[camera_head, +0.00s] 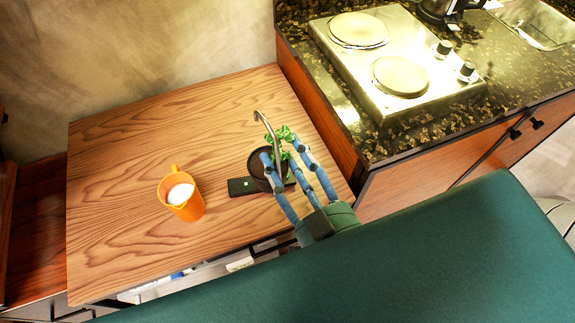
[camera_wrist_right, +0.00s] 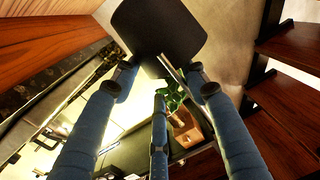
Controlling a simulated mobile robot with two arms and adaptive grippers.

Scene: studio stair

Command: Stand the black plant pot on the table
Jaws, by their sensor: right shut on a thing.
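The black plant pot (camera_head: 259,161) with green leaves (camera_head: 284,134) shows among the blue fingers of my right gripper (camera_head: 286,158), at the right part of the wooden table (camera_head: 125,170). The right gripper is shut on the pot. The fingers partly hide the pot. I cannot tell whether its base touches the table. My left gripper is not in view.
A flat black thing (camera_head: 240,187) with a small green light lies by the pot. A curved metal rod (camera_head: 265,124) passes beside the leaves. An orange mug (camera_head: 184,207) with white contents stands to the left. A counter with a hotplate (camera_head: 375,105) borders the table. The table's back left is clear.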

